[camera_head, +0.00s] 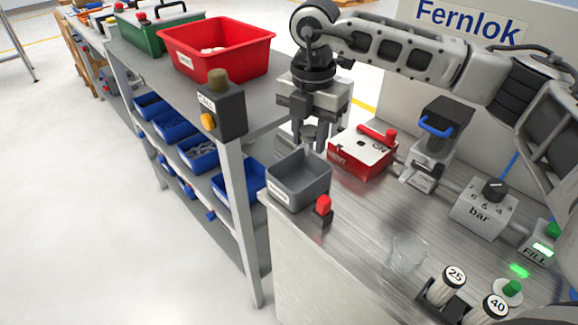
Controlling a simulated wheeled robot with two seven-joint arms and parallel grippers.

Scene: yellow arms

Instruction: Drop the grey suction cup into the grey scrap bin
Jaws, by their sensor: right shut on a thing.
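My right gripper (310,141) points down above the grey scrap bin (298,190). It is shut on the grey suction cup (309,131), a small grey piece showing between the fingers. The bin is an open grey box with a pale label on its front, at the left end of the metal worktop. The cup appears above the bin's back edge; I cannot tell exactly how high. My left gripper is not in view.
A red valve box (358,158) stands just right of the bin, and a small red button (323,205) in front. A dark post box with a yellow button (221,107) stands left. A red tray (218,52) sits on the shelf behind. The bar dial block (482,210) is at right.

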